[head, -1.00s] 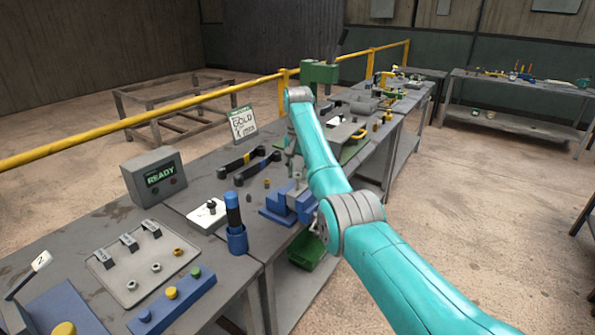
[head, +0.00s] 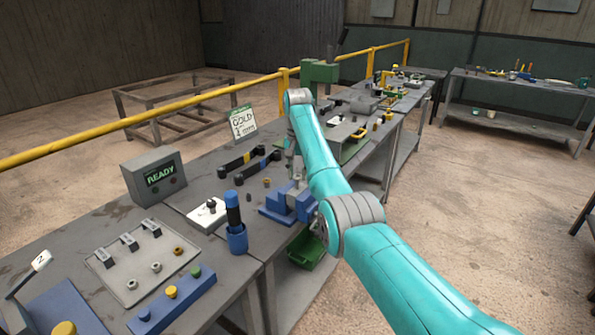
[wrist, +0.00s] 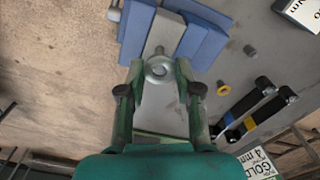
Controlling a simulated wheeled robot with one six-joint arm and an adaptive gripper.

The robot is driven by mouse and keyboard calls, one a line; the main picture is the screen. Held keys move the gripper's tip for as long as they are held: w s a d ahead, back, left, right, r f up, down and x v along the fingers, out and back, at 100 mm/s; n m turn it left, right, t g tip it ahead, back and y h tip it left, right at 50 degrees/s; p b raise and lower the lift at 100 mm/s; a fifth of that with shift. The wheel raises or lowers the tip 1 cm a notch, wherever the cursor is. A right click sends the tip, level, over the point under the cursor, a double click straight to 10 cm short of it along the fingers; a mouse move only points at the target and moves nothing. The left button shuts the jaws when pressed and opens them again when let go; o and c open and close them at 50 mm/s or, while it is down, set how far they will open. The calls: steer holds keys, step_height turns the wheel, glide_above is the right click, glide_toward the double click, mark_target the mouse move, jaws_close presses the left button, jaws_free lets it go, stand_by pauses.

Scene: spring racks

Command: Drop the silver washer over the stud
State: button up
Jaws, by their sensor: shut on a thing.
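A round silver washer (wrist: 158,70) with a centre hole shows between the fingertips of my gripper (wrist: 157,76) in the wrist view. My gripper is shut on it. A short grey stud (wrist: 159,49) shows just beyond the washer, against the pale block of the blue vise (wrist: 137,32). The washer looks apart from the stud's tip in the picture; I cannot tell the height between them. In the head view the blue vise (head: 277,212) stands at the bench's front edge, below my gripper (head: 290,172). The washer and stud are too small or hidden to make out there.
Two black-handled tools (head: 239,161) lie on the bench left of the vise. A gold ring (wrist: 223,90) and a small grey nut (wrist: 250,51) lie beside it. A green bin (head: 306,254) sits below.

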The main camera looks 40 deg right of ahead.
steer(key=shift+f, duration=0.7)
steer(key=o, duration=1.4)
steer(key=shift+o, duration=0.2)
steer(key=shift+r, duration=3.5)
steer(key=shift+w, duration=0.1)
